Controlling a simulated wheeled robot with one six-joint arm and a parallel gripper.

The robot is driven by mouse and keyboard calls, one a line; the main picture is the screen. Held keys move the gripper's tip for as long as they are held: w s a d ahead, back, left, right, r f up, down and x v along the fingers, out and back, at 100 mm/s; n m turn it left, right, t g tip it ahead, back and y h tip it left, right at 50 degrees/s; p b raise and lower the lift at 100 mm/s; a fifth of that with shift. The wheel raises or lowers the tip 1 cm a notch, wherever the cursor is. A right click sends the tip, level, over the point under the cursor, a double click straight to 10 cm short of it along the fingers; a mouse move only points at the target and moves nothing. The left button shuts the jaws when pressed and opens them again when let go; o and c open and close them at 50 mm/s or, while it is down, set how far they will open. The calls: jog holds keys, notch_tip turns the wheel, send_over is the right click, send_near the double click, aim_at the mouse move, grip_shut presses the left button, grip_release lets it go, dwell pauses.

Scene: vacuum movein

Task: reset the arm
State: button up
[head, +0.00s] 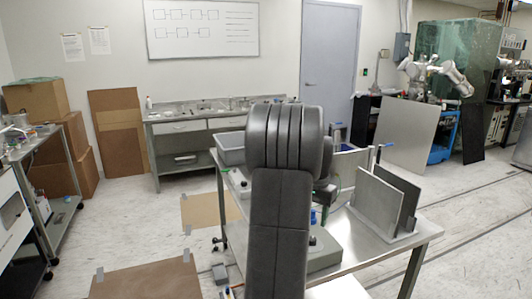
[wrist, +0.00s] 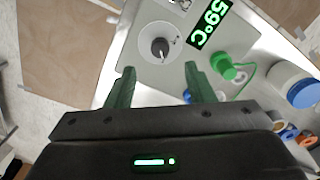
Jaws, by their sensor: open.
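My gripper (wrist: 160,86) is open in the wrist view, with its two green fingers spread apart and nothing between them. It points down over a grey device with a round white dial (wrist: 158,45) that has a dark knob. A green display reading 59°C (wrist: 210,24) sits beside the dial. In the head view my dark arm stands upright in the middle and hides part of the metal table (head: 405,240); the gripper itself cannot be made out there.
A green plug-like part (wrist: 228,66) and a white, blue-capped container (wrist: 291,84) lie right of the gripper. Upright metal plates (head: 375,203) stand on the table's right side. A grey bin (head: 231,150) is at its back left. Brown cardboard sheets (head: 145,280) lie on the floor.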

notch_tip(320, 180, down, 8)
jog(key=shift+f, duration=0.1)
dwell(0.4)
notch_tip(320, 180, up, 14)
notch_tip(320, 180, down, 14)
jog(key=n, duration=0.5)
jog(key=shift+b, duration=0.3)
jog(key=n+b, duration=0.1)
jog(key=n, duration=0.3)
jog(key=shift+d+n, duration=0.1)
jog(key=shift+n, duration=0.2)
jog(key=n+b, duration=0.2)
jog(key=n, duration=0.2)
jog(key=shift+n, duration=0.3)
jog(key=shift+d+n+b, duration=0.1)
jog(key=shift+n+b, duration=0.6)
jog(key=shift+n, duration=1.2)
